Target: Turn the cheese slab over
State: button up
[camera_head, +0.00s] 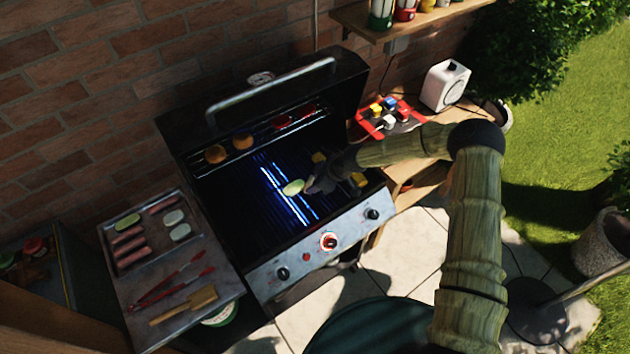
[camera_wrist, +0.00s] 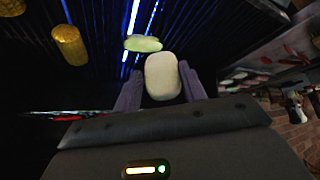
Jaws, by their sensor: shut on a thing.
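A whitish slab with rounded corners, the cheese slab (camera_wrist: 162,78), sits between the two fingers of my gripper (camera_wrist: 160,84) in the wrist view. My gripper is shut on it. In the head view my gripper (camera_head: 312,186) is low over the middle of the open grill (camera_head: 240,205); the cheese slab cannot be made out clearly there. A pale green slice (camera_head: 293,187) lies on the grate just left of my gripper. It also shows just beyond the slab in the wrist view (camera_wrist: 142,43). Whether the slab touches the grate cannot be told.
Yellow corn pieces (camera_head: 358,180) lie right of my gripper. Round orange-brown pieces (camera_head: 243,142) sit on the upper rack. The raised lid (camera_head: 270,95) stands behind. A tray (camera_head: 148,232) with sausages and pale slices, plus red tongs (camera_head: 172,285) and a wooden spatula (camera_head: 185,304), is at left.

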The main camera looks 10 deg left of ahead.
jog(key=shift+f+m+t+y+b, duration=0.8)
jog(key=shift+f+t+y+b, duration=0.55)
jog(key=shift+b, duration=5.1)
jog(key=m+t+y+b, duration=0.2)
jog(key=y+b, duration=0.1)
jog(key=b, duration=0.9)
send_over(318, 211)
notch_tip(318, 211, down, 7)
jog(key=shift+r, duration=0.15)
jog(key=shift+a+f+b, duration=0.1)
jog(key=shift+f+b, duration=0.95)
jog(key=shift+f, duration=0.1)
jog(key=o, duration=1.1)
jog(key=shift+c, duration=0.2)
jog(key=shift+s+h, duration=0.1)
jog(key=shift+h, duration=0.15)
